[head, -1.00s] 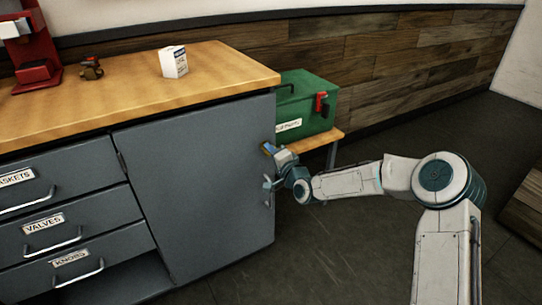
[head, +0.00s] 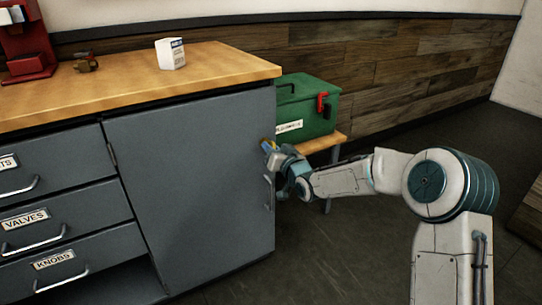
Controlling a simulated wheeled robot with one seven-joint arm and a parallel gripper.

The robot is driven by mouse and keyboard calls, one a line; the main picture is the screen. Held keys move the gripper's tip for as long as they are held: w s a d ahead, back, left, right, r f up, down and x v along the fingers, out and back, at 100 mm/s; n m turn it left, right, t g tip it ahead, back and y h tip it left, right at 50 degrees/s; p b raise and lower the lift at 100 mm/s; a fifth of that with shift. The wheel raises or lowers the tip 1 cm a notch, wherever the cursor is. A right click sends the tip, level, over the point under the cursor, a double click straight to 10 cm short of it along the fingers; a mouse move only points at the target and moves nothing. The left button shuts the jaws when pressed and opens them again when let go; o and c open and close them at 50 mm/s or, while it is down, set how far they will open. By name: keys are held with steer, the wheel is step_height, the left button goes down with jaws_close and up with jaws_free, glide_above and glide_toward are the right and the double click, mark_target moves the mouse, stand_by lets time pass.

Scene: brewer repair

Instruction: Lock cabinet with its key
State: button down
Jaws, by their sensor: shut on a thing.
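The grey cabinet (head: 190,185) stands under the wooden worktop, and its door looks closed. Its handle (head: 267,192) is near the door's right edge. My gripper (head: 270,150) is at the upper right edge of the door, above the handle. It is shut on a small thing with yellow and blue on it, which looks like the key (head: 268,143). The key is mostly hidden by the fingers. I cannot make out the lock, nor whether the key touches the door.
Labelled drawers (head: 60,222) are left of the door. A white box (head: 171,54), a small brown part (head: 87,63) and a red machine (head: 27,45) stand on the worktop (head: 130,72). A green toolbox (head: 308,108) sits on a low bench behind my gripper.

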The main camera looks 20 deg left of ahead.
steer(key=shift+f+n+b, duration=0.1)
steer(key=shift+n+b, duration=1.25)
steer(key=shift+n, duration=0.65)
steer(key=c, duration=1.5)
jaws_free()
steer(key=p+v, duration=0.3)
steer(key=v, duration=1)
steer(key=shift+s+d+p, duration=0.25)
steer(key=shift+d+p, duration=0.1)
steer(key=shift+p, duration=0.05)
